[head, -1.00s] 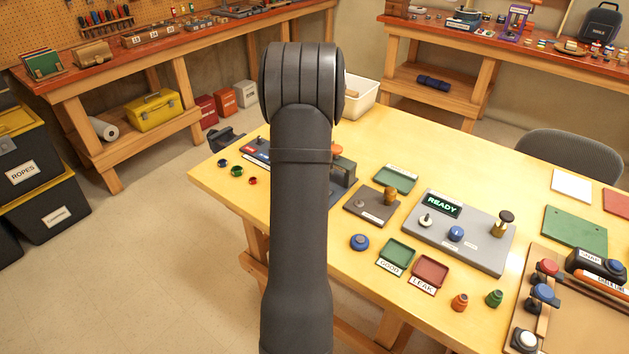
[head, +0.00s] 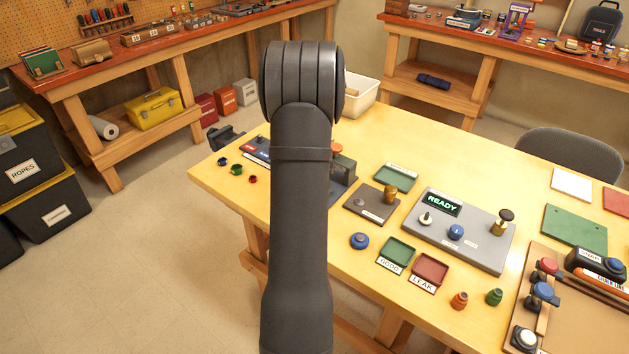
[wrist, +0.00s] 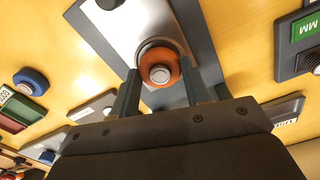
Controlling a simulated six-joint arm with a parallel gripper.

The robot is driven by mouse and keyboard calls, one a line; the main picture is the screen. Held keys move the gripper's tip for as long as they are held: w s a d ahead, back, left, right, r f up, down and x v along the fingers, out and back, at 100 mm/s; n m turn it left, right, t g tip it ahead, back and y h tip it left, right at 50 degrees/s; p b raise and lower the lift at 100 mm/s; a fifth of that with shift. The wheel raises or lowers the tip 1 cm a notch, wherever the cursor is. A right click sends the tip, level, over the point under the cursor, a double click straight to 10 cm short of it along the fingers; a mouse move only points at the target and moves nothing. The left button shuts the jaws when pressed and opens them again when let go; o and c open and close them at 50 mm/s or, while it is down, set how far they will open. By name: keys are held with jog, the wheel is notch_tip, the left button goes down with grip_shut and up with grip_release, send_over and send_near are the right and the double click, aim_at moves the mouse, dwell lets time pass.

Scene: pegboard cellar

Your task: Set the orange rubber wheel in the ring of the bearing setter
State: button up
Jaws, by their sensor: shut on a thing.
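The orange rubber wheel (wrist: 174,63), with a pale round hub at its middle, is between the two fingers of my gripper (wrist: 160,92) in the wrist view. My gripper is shut on it. A grey ring edge (wrist: 148,46) shows just beyond the wheel, on the silver plate of the bearing setter (wrist: 126,28). I cannot tell from this angle whether the wheel is down in the ring or just above it. In the head view my arm hides my gripper and most of the bearing setter; part of its dark body (head: 344,171) shows to the right of the arm.
Right of my arm stand a brown block (head: 371,204), a green tray (head: 395,177) and a grey panel (head: 470,235) reading READY. A blue knob (head: 359,240) and GOOD (head: 397,251) and LEAK (head: 430,268) trays are nearer. Small coloured rings (head: 237,170) lie at the left edge.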

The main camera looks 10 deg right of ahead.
jog(key=shift+f, duration=0.3)
dwell(0.5)
jog(key=o, duration=1.4)
jog(key=shift+o, duration=0.2)
jog(key=shift+r, duration=0.1)
jog(key=shift+r, duration=3.05)
jog(key=shift+f, duration=0.15)
jog(key=shift+f, duration=3)
